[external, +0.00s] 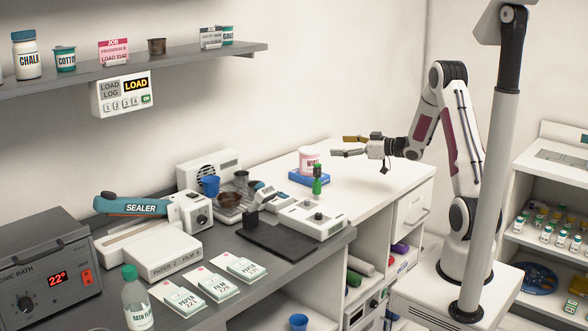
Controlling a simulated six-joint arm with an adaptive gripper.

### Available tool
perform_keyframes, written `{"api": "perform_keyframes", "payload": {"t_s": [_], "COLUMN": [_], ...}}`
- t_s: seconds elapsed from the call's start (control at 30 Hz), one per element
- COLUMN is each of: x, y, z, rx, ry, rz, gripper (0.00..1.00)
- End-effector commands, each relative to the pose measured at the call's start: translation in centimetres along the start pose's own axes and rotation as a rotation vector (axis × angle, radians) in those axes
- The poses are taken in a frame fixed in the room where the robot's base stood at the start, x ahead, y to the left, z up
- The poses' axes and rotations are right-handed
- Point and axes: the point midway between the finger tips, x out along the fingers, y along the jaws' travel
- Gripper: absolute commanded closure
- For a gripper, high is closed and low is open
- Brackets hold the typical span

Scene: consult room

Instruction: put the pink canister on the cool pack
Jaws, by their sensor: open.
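The pink canister (309,158) stands upright on the blue cool pack (297,178), on the white counter at the back. The cool pack is flat, and its front edge is partly covered by a small green bottle. My gripper (343,146) is open and empty. It is just right of the canister, near the height of its upper part, with its fingers pointing left. A small gap shows between the fingers and the canister.
The green bottle (317,184) stands close in front of the cool pack. A white device (312,222) and a dark pad (270,247) lie nearer. A blue cup (210,186) is further left. White counter right of the cool pack is clear.

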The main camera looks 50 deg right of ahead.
Motion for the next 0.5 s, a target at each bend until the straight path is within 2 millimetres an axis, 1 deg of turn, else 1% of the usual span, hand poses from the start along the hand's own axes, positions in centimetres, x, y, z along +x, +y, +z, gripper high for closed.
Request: {"api": "perform_keyframes", "payload": {"t_s": [0.03,0.27,0.5], "x": [0.1,-0.2,-1.8], "y": [-0.1,-0.1,-0.8], "z": [-1.0,-3.6,-6.1], "rx": [-0.019,-0.071,-0.092], "ry": [-0.02,-0.127,-0.23], "rz": [0.022,0.128,0.231], "gripper": [0.24,0.24,0.24]}}
